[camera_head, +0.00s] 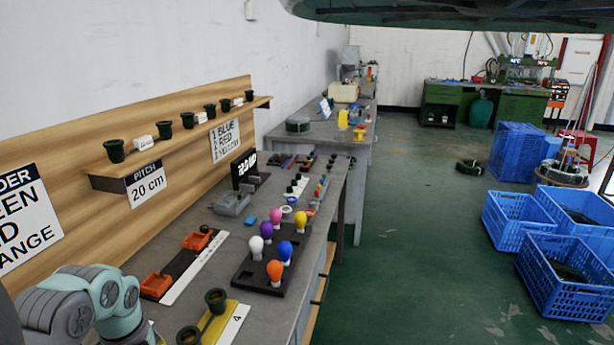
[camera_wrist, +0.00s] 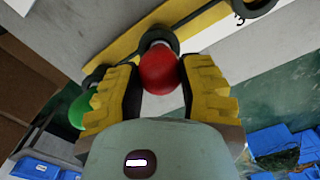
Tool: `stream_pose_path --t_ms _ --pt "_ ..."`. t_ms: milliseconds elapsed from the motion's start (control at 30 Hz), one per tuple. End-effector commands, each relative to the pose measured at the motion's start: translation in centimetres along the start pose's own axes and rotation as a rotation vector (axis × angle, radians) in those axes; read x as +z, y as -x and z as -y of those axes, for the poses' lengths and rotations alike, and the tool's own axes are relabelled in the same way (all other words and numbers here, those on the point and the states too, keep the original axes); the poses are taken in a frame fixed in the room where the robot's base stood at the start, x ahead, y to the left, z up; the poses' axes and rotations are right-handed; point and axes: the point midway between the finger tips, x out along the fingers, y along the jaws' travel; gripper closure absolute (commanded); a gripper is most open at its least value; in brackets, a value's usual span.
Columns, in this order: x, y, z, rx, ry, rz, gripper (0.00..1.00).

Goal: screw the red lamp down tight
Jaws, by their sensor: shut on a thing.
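The red lamp (camera_wrist: 159,72) is in the wrist view, between the black-and-yellow fingers of my gripper (camera_wrist: 158,78), which is shut on it. Its pale neck points into a dark socket (camera_wrist: 160,34) on a yellow bar (camera_wrist: 121,50); how deep it sits cannot be told. A green lamp (camera_wrist: 83,110) is just left of the left finger, partly hidden by it. In the head view my gripper and the red lamp are out of sight; only my arm shows at the lower left.
A dark tray (camera_head: 245,274) with several coloured lamps stands on the bench. A yellow bar with dark sockets (camera_head: 216,299) and a "4" label is near the front. Orange sockets (camera_head: 156,285) sit left of it. Blue crates (camera_head: 566,280) stand on the floor at right.

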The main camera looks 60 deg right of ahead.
Motion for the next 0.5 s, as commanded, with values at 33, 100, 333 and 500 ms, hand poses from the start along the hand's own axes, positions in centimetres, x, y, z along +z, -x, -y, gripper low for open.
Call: stream_pose_path --t_ms 33,100,333,500 --pt "-0.04 0.01 0.03 0.0 -0.003 -0.001 0.87" --pt "-0.05 0.02 0.01 0.0 -0.001 -0.002 0.87" --pt "-0.03 0.01 -0.03 0.001 0.003 -0.001 0.41" --pt "-0.01 0.01 -0.05 0.001 0.004 -0.001 0.31"
